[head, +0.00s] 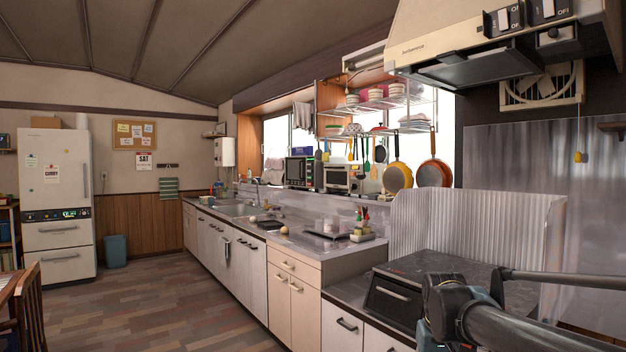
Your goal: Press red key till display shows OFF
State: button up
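I cannot make out a red key or a display reading OFF in the head view. A dark-fronted appliance (299,172) and a lighter one (344,177) stand side by side on the ledge behind the counter. Their controls are too small to read, and I cannot tell whether either is the dish dryer. Part of my arm shows at the lower right, in front of the stove area. My gripper is not in view.
A long counter (335,251) with a sink (237,209) runs along the right wall. A range hood (465,55) hangs at upper right, above the stove (440,270). A fridge (57,190) stands at left. The floor (150,300) between is largely clear; a chair (32,310) is at lower left.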

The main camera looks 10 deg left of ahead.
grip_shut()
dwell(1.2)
